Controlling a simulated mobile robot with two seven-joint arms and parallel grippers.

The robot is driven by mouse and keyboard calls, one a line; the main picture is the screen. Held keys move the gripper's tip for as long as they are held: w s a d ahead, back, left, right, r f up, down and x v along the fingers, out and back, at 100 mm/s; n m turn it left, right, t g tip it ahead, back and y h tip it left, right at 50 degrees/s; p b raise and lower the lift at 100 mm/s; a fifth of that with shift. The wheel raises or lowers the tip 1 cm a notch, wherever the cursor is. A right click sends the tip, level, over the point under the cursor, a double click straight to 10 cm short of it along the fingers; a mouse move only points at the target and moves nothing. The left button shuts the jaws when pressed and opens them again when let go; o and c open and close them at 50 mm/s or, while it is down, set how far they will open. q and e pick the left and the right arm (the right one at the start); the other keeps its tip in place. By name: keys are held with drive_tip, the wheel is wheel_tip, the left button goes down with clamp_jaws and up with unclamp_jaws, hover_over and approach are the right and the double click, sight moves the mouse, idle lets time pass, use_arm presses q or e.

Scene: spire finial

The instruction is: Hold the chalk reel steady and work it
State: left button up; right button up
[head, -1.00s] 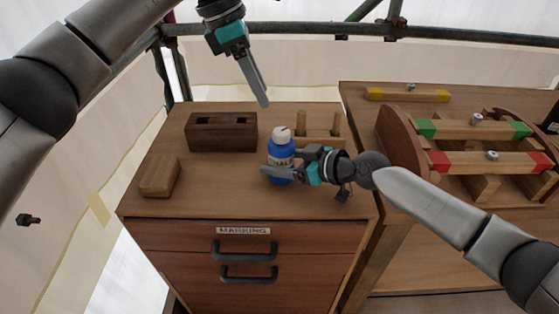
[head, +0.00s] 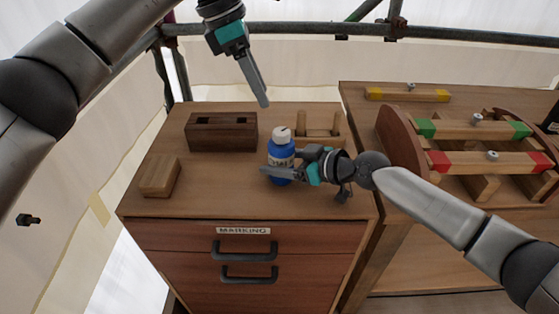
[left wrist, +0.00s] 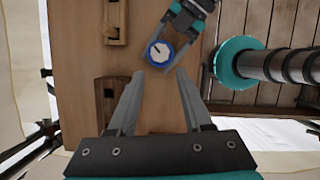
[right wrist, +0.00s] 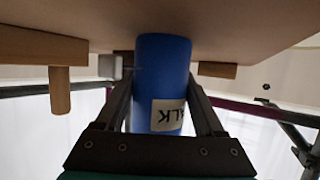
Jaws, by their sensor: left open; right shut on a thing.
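The chalk reel (head: 281,152) is a blue, bottle-like body with a white cap and a partly covered chalk label. It stands upright on the wooden cabinet top. My right gripper (head: 274,173) is shut around its lower body from the right. In the right wrist view the blue body (right wrist: 163,65) sits between the two fingers, its label upside down. My left gripper (head: 265,102) is open and empty, above and behind the reel. In the left wrist view the white cap (left wrist: 159,51), with a dark mark, lies just beyond my open left fingertips (left wrist: 161,74).
A dark slotted block (head: 222,133) and a pegged wooden rack (head: 318,128) stand behind the reel. A light wood block (head: 160,176) lies at left. A bench with a coloured-bar wooden frame (head: 470,130) is at right. The cabinet top's front middle is clear.

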use_arm(q)
drive_tip(key=shift+o, duration=1.4)
drive_tip(key=shift+d+f, duration=0.2)
drive_tip(key=shift+o, duration=0.4)
drive_tip(key=s+d+f+m+h, duration=0.2)
drive_tip(key=d+f+h, duration=0.1)
drive_tip(key=d+h, duration=0.2)
drive_tip(key=shift+s+d+f+m+g, duration=0.2)
drive_tip(key=shift+d+m+g, duration=0.15)
drive_tip(key=shift+d, duration=0.45)
drive_tip(key=n+t, duration=1.3)
drive_tip(key=t, duration=0.2)
approach(286, 130)
drive_tip(key=w+f, duration=0.1)
drive_tip(key=shift+m+h, duration=0.25)
drive_tip(key=shift+h, duration=0.15)
drive_tip(key=x, duration=1.1)
drive_tip(key=shift+w, duration=0.45)
